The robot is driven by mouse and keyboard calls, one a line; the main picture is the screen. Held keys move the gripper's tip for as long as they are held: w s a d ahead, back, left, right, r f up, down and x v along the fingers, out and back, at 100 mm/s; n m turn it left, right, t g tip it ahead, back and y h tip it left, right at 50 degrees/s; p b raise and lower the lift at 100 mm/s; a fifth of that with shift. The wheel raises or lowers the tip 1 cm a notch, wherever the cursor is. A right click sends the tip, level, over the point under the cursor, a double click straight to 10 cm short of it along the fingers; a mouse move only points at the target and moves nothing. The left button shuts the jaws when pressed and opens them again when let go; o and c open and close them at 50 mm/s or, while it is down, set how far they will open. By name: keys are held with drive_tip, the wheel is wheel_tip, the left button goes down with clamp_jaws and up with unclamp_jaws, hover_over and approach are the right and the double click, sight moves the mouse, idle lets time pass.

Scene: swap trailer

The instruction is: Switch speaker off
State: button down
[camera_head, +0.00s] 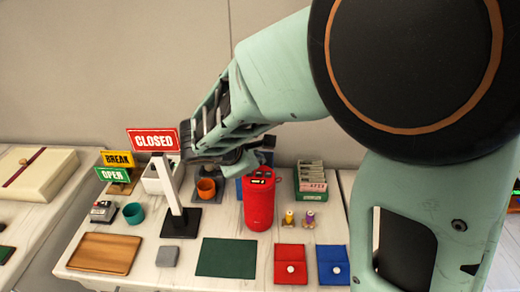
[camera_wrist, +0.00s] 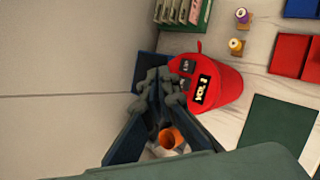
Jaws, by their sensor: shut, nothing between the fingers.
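The red speaker (camera_head: 259,204) stands upright on the white table, right of the middle. Its top shows in the wrist view (camera_wrist: 222,88), with a small display (camera_wrist: 203,89) bearing light lettering, seemingly a volume reading, and dark buttons (camera_wrist: 187,66) beside it. My gripper (camera_head: 262,150) is shut and empty, above and behind the speaker's top. In the wrist view its closed fingertips (camera_wrist: 158,84) lie just left of the buttons and overlap the speaker's edge. I cannot tell whether they touch it. The lower button is partly covered by a finger.
An orange cup (camera_head: 206,188) and a sign stand (camera_head: 173,212) are left of the speaker. Two small spools (camera_head: 299,220) and a green crate (camera_head: 311,196) are to its right. A blue object (camera_wrist: 148,68) is behind it. A dark green mat (camera_head: 227,258) lies in front.

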sight(263, 169)
drive_tip(key=shift+f+b, duration=0.45)
drive_tip(key=shift+f, duration=0.4)
drive_tip(key=shift+f, duration=0.1)
idle(0.7)
drive_tip(key=shift+f+b, duration=0.3)
drive_tip(key=shift+b, duration=0.2)
drive_tip(key=shift+f+b, duration=0.35)
drive_tip(key=shift+b, duration=0.05)
idle(0.4)
idle(0.3)
drive_tip(key=shift+r+p, duration=0.55)
drive_tip(key=shift+r, duration=0.2)
wheel_tip(263, 169, up, 5)
drive_tip(key=p, duration=0.4)
drive_tip(key=shift+r, duration=0.1)
